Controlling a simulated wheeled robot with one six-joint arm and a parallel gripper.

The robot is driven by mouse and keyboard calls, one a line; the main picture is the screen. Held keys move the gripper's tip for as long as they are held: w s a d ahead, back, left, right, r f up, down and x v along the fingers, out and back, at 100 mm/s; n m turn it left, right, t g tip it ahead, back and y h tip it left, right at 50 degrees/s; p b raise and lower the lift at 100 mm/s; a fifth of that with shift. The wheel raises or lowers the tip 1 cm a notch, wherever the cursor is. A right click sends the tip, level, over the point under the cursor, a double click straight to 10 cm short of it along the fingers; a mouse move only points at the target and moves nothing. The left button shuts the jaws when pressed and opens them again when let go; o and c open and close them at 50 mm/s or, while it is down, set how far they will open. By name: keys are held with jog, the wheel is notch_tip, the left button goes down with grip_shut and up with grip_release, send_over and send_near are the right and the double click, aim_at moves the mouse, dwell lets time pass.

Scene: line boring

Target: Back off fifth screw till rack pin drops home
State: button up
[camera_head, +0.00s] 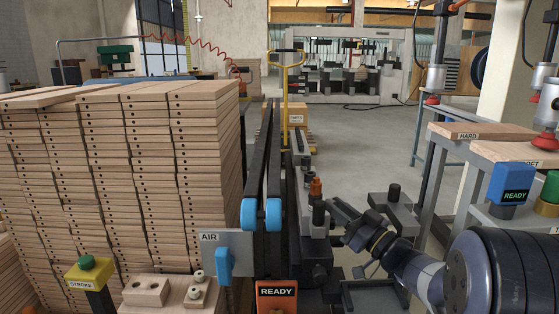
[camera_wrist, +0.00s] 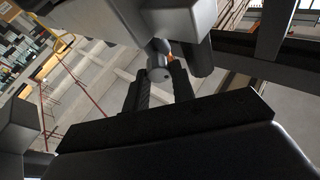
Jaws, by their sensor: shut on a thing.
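My gripper (camera_head: 338,212) reaches in from the right in the head view, beside the dark row of boring heads (camera_head: 318,215). In the wrist view my gripper (camera_wrist: 157,86) has its dark fingers on either side of a small grey round-ended piece (camera_wrist: 158,66) with a hole in its end. The fingers are shut on this piece; I cannot tell whether it is the fifth screw. An orange-capped post (camera_head: 316,187) stands just left of the gripper in the head view. I cannot make out the rack pin in either view.
A tall stack of drilled boards (camera_head: 120,170) fills the left. A READY panel (camera_head: 277,294), AIR plate (camera_head: 225,250) and yellow STROKE button box (camera_head: 88,272) stand in front. A bench with boards (camera_head: 485,132) is at right. Open floor (camera_head: 375,140) lies behind.

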jog(key=shift+f+n+g+y+b, duration=0.1)
jog(key=shift+n+g+y+b, duration=0.25)
jog(key=shift+n+b, duration=0.6)
jog(key=shift+n+g+y+b, duration=0.3)
jog(key=shift+n+b, duration=0.25)
jog(key=shift+n, duration=0.8)
jog(key=o, duration=1.1)
jog(key=shift+b+v, duration=0.3)
jog(key=shift+v, duration=2.7)
jog(key=shift+c, duration=0.8)
